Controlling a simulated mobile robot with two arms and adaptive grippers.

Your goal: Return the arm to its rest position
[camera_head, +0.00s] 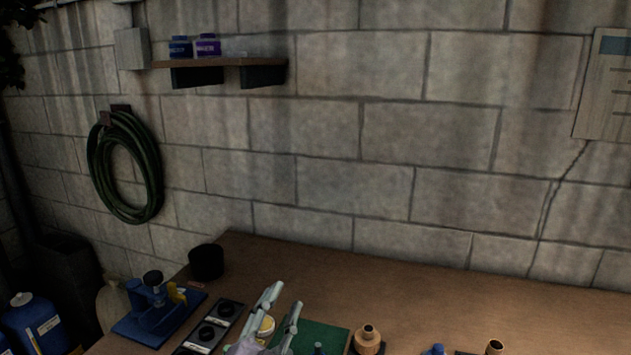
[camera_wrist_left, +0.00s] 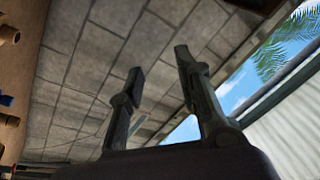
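My left gripper (camera_head: 284,312) shows at the bottom of the head view, above the workbench (camera_head: 440,287). Its two fingers point up and stand apart with nothing between them that they grip. In the left wrist view the gripper (camera_wrist_left: 158,75) is also open and empty, with the block wall and a bright opening behind it. My right gripper is in neither view.
On the bench are a black cup (camera_head: 206,262), a blue fixture (camera_head: 152,305), a black tray with round parts (camera_head: 208,328), a green mat (camera_head: 325,337) and a brass fitting (camera_head: 367,338). A shelf (camera_head: 222,62) and a hose (camera_head: 125,165) hang on the wall.

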